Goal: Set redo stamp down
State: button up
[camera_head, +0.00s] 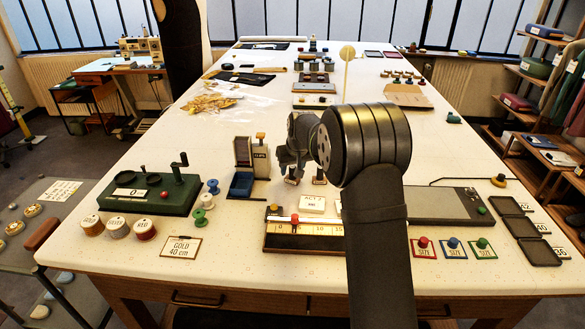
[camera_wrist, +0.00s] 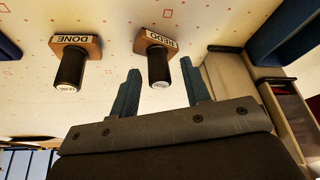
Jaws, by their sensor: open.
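The redo stamp (camera_wrist: 158,66) has a dark round handle and a brown block with a REDO label. It stands on the pale table, and in the head view it is the left one of a pair (camera_head: 291,177). My gripper (camera_wrist: 160,68) is open, with one blue finger on each side of the redo handle and gaps visible between. In the head view my gripper (camera_head: 291,160) is above the stamp and partly hidden by my arm. The done stamp (camera_wrist: 70,66), with a matching handle, stands beside it, outside the fingers; it also shows in the head view (camera_head: 319,177).
A beige and blue box-like device (camera_head: 243,172) stands close to the left of the stamps. An ACT 2 card block (camera_head: 312,204) and a wooden ruler fixture (camera_head: 300,240) are in front. Thread spools (camera_head: 206,201) and a green device (camera_head: 150,192) are further left.

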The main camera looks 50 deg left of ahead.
aim_at(292, 167)
jog(key=v, duration=1.2)
jog(key=shift+r, duration=0.15)
jog(key=x, duration=1.2)
jog(key=shift+r, duration=1.65)
